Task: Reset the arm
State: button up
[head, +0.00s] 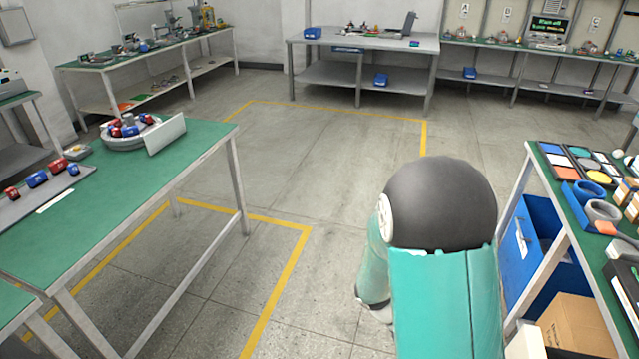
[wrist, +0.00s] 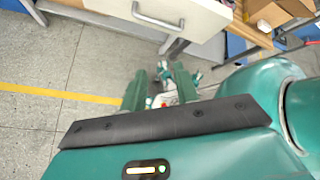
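My arm (head: 445,290), teal with a dark grey rounded joint, rises in the lower right of the head view. It is bent, and its far end is hidden behind the nearer link. The wrist view looks down on teal parts of my own body with a black bolted bar. Nothing held is visible.
A green-topped table (head: 100,205) at left bears a grey round part (head: 125,143) and red and blue pieces. A bench (head: 553,190) with bins and parts stands close at right. A drawer (wrist: 190,14) shows in the wrist view. Open floor (head: 335,170) lies between.

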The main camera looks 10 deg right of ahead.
jog(key=s+a+r+m+t+y, duration=0.1)
jog(key=a+r+m+t+y, duration=0.3)
jog(key=r, duration=0.9)
jog(key=s+a+r+m+t+y, duration=0.2)
jog(key=a+r+m+t+y, duration=0.2)
jog(key=r+m, duration=0.9)
jog(key=a+m+t, duration=0.2)
jog(key=a+t, duration=0.1)
jog(key=a, duration=0.2)
jog(key=shift+s+a+r, duration=0.15)
jog(key=shift+a, duration=0.2)
jog(key=shift+d, duration=0.2)
